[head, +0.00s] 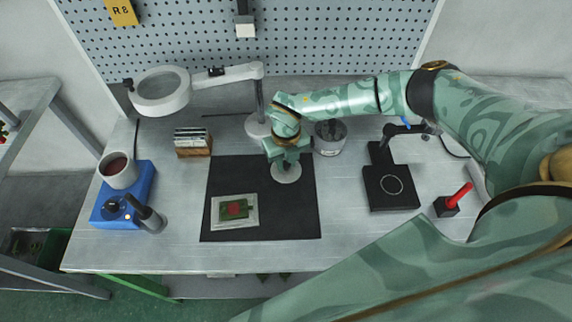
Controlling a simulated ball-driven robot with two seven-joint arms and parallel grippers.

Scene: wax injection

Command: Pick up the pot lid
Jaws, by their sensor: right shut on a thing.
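The pot lid (287,175) is a round, pale grey disc over the upper right part of the black mat (222,177). My right gripper (287,162) reaches down onto it from above and is shut on it; the fingers partly hide its upper side. I cannot tell whether the lid touches the mat or is just above it. The wax pot (112,182) stands uncovered on a blue base (140,186) at the left, with dark red wax inside. My left gripper is not in view.
A mold plate (216,218) with a green and red inset lies on the mat. A magnifier lamp (188,95), a card block (194,152) and a grey tin (341,145) stand behind. A black stand (390,202) and a red-handled tool (459,194) are at right.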

